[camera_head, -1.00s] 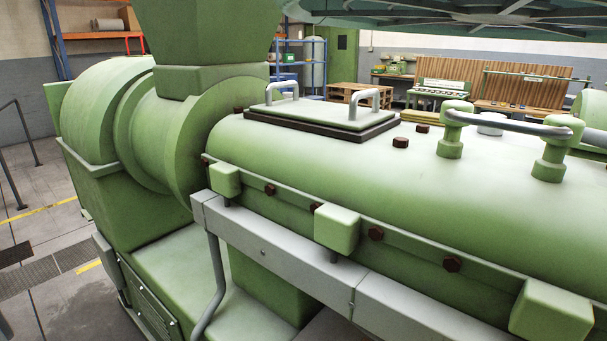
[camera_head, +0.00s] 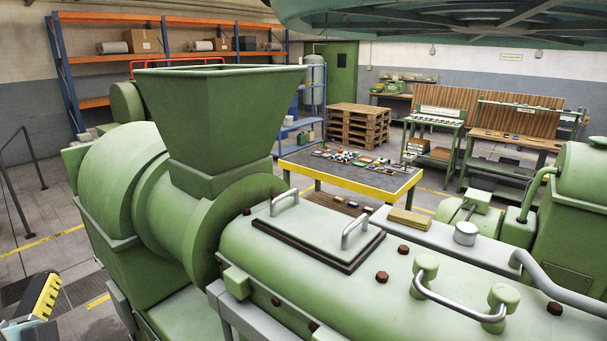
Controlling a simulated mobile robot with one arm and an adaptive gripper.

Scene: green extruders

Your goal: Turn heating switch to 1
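No heating switch can be made out in the head view. The large green extruder fills the foreground, with its hopper (camera_head: 215,110) at the left and its long barrel cover (camera_head: 300,235) running to the lower right. A green bench with a pale panel bearing small details (camera_head: 437,114) stands at the back right; it is too far off to tell whether these are switches. My gripper is not in view.
A table with a yellow edge (camera_head: 370,193) bears many small coloured items behind the extruder. Pallets (camera_head: 355,128) and shelving (camera_head: 170,40) stand farther back. A yellow-and-black object (camera_head: 42,295) is at the lower left. Some floor shows at the left, beside a railing (camera_head: 22,205).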

